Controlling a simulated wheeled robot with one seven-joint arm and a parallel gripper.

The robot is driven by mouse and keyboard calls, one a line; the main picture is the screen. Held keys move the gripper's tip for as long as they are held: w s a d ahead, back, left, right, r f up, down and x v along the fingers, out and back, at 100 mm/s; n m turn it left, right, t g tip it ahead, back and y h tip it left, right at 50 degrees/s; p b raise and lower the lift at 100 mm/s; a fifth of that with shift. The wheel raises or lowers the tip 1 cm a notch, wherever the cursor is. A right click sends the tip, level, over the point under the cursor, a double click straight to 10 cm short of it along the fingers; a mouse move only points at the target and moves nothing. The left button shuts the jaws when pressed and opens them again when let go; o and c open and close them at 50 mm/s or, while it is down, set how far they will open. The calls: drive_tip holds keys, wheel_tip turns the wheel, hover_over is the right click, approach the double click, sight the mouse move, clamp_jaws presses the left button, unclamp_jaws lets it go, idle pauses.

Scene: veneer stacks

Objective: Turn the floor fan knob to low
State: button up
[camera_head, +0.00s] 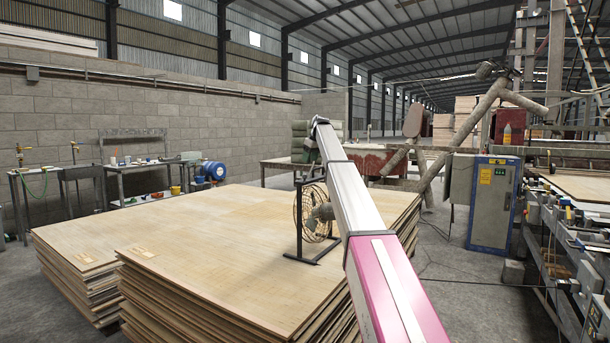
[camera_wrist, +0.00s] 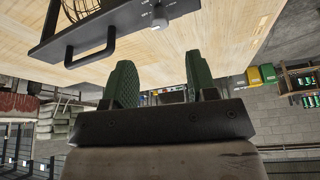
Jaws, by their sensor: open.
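The floor fan (camera_head: 312,212) has a round wire cage in a black frame and stands on a veneer stack, partly behind my arm. In the wrist view, which is upside down, part of its cage (camera_wrist: 82,8) and a black panel (camera_wrist: 118,22) with a handle (camera_wrist: 90,47) show. My gripper (camera_wrist: 160,82) has green ridged fingers spread apart and empty. The knob lies beyond the fingertips, apart from them. In the head view, the gripper is not clearly visible.
Broad veneer stacks (camera_head: 215,225) fill the front and middle, their tops mostly clear around the fan. A blue-and-grey cabinet (camera_head: 492,205) and machinery (camera_head: 560,235) stand at right. A bench (camera_head: 140,175) stands by the block wall at left.

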sight(305, 177)
drive_tip(key=x, duration=0.9)
drive_tip(key=shift+f, duration=0.1)
drive_tip(key=shift+a, duration=0.1)
drive_tip(key=c, duration=0.9)
